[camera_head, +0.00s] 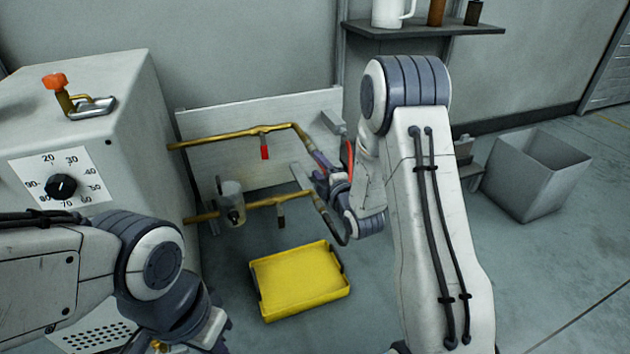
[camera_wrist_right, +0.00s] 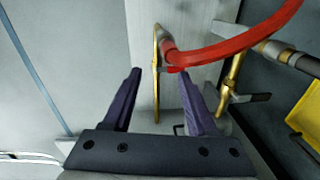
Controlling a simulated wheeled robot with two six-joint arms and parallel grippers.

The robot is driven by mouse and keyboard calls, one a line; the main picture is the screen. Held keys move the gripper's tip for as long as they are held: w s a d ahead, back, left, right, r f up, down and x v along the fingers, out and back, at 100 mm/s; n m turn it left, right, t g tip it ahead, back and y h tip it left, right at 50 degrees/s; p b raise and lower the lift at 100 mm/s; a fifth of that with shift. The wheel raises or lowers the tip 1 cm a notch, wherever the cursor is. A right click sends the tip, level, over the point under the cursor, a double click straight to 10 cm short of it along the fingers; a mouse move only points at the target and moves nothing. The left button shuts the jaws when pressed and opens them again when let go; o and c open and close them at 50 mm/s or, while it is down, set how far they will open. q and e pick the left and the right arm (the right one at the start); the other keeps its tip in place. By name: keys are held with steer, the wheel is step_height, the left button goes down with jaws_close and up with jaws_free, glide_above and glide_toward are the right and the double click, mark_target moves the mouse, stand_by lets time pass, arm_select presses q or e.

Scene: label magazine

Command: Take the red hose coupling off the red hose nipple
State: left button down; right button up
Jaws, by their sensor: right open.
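My right gripper (camera_head: 317,165) is open and empty, near the bend of the upper brass pipe (camera_head: 225,138). In the right wrist view its two purple fingers (camera_wrist_right: 160,73) stand on either side of this pipe, apart. A grey coupling (camera_wrist_right: 166,40) with the red hose (camera_wrist_right: 240,45) sits at the pipe's end, beyond the fingertips; the nipple inside is hidden. A red valve lever (camera_head: 264,152) hangs on the upper pipe. In the head view the red hose (camera_head: 349,155) is mostly hidden by my right arm. My left gripper is at the bottom edge, its fingers not clear.
A yellow tray (camera_head: 300,282) lies below. A grey machine (camera_head: 110,120) stands left, a grey bin (camera_head: 530,180) right.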

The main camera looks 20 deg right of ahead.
arm_select(q)
step_height(320, 180, down, 2)
steer(key=shift+b, duration=0.35)
arm_select(e)
steer(key=shift+s+d+f+n+t+h, duration=0.15)
steer(key=shift+d+f+t, duration=0.15)
steer(key=shift+d+f, duration=0.25)
steer(key=shift+d+f+n+t+h, duration=0.15)
steer(key=shift+d+f+t, duration=0.2)
steer(key=shift+d, duration=0.3)
arm_select(q)
steer(key=shift+f, duration=0.1)
arm_select(e)
steer(key=shift+w+a, duration=0.15)
steer(key=shift+w, duration=4.4)
arm_select(q)
steer(key=shift+f+b, duration=0.25)
steer(key=shift+b, duration=0.1)
arm_select(e)
jaws_close()
